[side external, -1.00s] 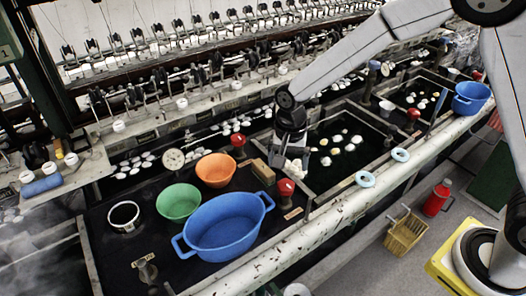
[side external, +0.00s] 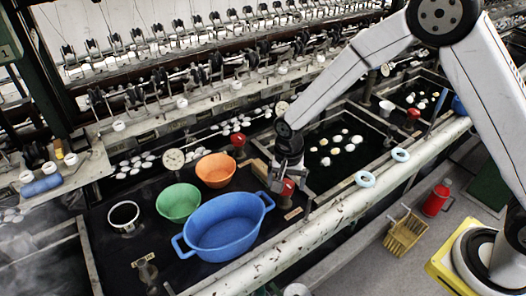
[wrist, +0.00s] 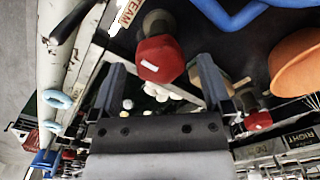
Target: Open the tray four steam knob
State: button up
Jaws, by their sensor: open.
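A red knob (side external: 287,187) stands on the dark deck to the right of the blue tub, partly hidden by my gripper in the side view. In the wrist view the red knob (wrist: 160,58) lies between my two fingers, a little beyond or level with their tips; I cannot tell if they touch it. A label (wrist: 130,12) reading "TEAM", partly cut off, lies beside it. My gripper (side external: 281,178) is open and points down at the knob. Its fingers (wrist: 162,72) also show in the wrist view. No tray number is readable.
The blue tub (side external: 224,228), orange bowl (side external: 215,171) and green bowl (side external: 179,203) stand left of my gripper. Another red knob (side external: 238,142) is behind. A water basin (side external: 330,172) with white cocoons lies to the right. Pale blue rings (side external: 365,179) sit on the front rail.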

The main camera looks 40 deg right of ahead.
jog(key=shift+f, duration=0.45)
jog(key=c, duration=1.3)
